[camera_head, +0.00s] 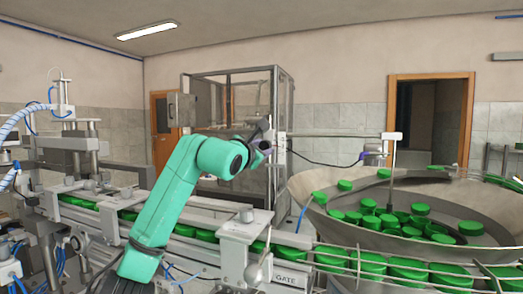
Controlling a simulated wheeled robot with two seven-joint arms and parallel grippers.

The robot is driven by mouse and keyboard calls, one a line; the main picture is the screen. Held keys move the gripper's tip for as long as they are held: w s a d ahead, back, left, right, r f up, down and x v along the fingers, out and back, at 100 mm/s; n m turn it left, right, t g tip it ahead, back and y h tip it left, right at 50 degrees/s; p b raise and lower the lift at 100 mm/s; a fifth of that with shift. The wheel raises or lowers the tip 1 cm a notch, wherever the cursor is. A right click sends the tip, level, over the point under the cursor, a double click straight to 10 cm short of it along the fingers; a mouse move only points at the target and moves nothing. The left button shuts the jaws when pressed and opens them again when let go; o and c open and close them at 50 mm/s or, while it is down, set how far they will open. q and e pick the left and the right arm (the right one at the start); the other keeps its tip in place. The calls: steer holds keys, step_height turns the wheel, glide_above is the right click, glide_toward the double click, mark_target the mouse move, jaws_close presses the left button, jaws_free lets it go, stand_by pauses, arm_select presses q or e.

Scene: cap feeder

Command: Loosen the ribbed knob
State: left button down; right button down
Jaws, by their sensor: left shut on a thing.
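My left gripper (266,146) is at the end of my green arm, near the middle of the view, small and dark. It is shut on a small part by the upright (282,150) at the left end of a thin horizontal rod (335,135). This part appears to be the ribbed knob, but the gripper and wrist mostly hide it, so its ribs do not show. My right gripper is not in view.
A wide metal bowl (313,203) with many green caps stands at the right. A rail (300,240) of green caps crosses the front, with a plate marked GATE (285,280). A post (391,165) rises by the bowl. Machinery (75,145) fills the left.

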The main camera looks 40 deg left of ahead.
arm_select(q)
steer(key=shift+r+n, duration=0.1)
steer(key=shift+n, duration=0.5)
steer(key=shift+c, duration=2.2)
jaws_free()
steer(key=shift+w, duration=0.15)
steer(key=b+v, duration=0.5)
steer(key=v, duration=0.9)
steer(key=shift+s, duration=0.3)
steer(key=shift+d, duration=0.15)
